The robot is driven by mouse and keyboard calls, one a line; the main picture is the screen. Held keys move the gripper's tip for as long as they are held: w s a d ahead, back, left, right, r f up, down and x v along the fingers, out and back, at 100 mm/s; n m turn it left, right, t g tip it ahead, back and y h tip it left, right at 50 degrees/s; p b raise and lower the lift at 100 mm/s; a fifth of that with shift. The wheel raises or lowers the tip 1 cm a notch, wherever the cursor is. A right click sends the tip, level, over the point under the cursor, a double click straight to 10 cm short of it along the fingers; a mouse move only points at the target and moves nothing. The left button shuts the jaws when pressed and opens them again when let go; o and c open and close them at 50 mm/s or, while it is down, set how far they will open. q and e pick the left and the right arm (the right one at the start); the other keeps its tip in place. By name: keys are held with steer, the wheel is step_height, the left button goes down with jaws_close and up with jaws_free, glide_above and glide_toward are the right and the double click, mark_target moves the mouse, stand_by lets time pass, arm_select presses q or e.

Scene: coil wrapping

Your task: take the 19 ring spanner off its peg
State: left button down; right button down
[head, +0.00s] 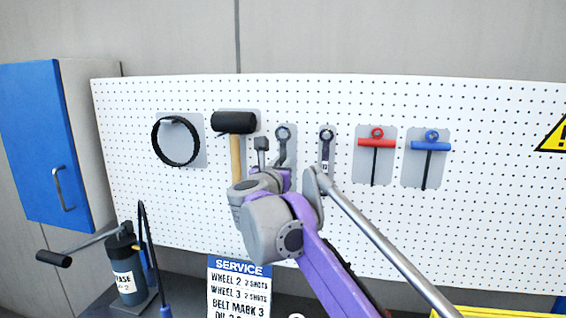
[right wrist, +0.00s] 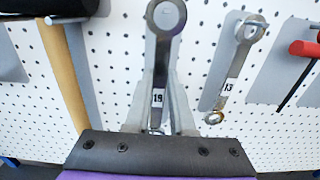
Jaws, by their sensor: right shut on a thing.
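The 19 ring spanner (right wrist: 160,60) stands upright in the middle of the right wrist view, its white label reading 19. Its ring end is at the peg, in front of a grey backing plate; in the head view the spanner (head: 283,141) shows above my gripper. My right gripper (right wrist: 159,108) is shut on its lower shank, one finger on each side. In the head view, the right gripper (head: 274,166) is in front of the pegboard, and my wrist hides the spanner's lower end. My left gripper is not in view.
The 13 spanner (head: 326,150) hangs close on the right, and a black-headed hammer (head: 235,124) on the left. Red (head: 376,146) and blue (head: 431,147) T-handle tools hang further right. A black ring (head: 176,142) hangs at left, near a blue-doored cabinet (head: 45,140).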

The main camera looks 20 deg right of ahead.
steer(key=v, duration=0.6)
steer(key=shift+s, duration=0.15)
stand_by(0.4)
